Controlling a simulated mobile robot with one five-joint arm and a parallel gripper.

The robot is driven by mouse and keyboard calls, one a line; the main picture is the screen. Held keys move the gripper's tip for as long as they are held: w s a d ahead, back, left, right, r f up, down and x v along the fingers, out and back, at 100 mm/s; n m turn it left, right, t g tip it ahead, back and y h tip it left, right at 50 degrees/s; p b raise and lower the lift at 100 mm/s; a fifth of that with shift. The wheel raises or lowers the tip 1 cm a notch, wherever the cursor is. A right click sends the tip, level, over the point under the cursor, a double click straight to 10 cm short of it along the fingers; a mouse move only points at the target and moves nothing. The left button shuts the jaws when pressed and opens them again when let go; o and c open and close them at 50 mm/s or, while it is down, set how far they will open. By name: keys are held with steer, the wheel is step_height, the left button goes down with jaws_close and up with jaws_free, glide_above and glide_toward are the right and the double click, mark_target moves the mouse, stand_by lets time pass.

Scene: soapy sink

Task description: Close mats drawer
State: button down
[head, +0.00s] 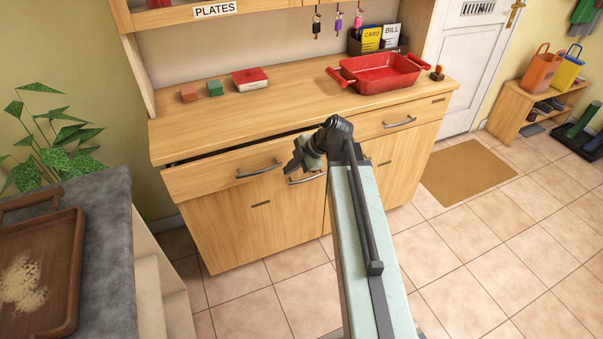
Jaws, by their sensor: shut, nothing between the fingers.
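A wooden sideboard has a left drawer (215,177) that stands out a little from the front. A dark gap shows between its top edge and the counter. It has a grey bar handle (259,170). No readable label marks it as the mats drawer. My gripper (297,162) is shut and empty, in front of the sideboard near the right end of this drawer. I cannot tell whether it touches the front. My arm hides part of the sideboard's middle. The right drawer (420,114) looks flush.
A red tray (382,74), a red-lidded box (250,79) and small blocks stand on the sideboard top (300,95). A grey counter (105,205) with a wooden tray (70,285) is at left. The tiled floor at right is mostly clear, with a brown mat (468,172).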

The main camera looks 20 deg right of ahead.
mark_target(283, 156)
steer(key=shift+w+a+r, duration=0.1)
steer(key=shift+w, duration=0.8)
steer(key=w, duration=0.4)
steer(key=shift+w, duration=0.3)
steer(key=shift+r, duration=0.1)
steer(key=shift+s, duration=0.1)
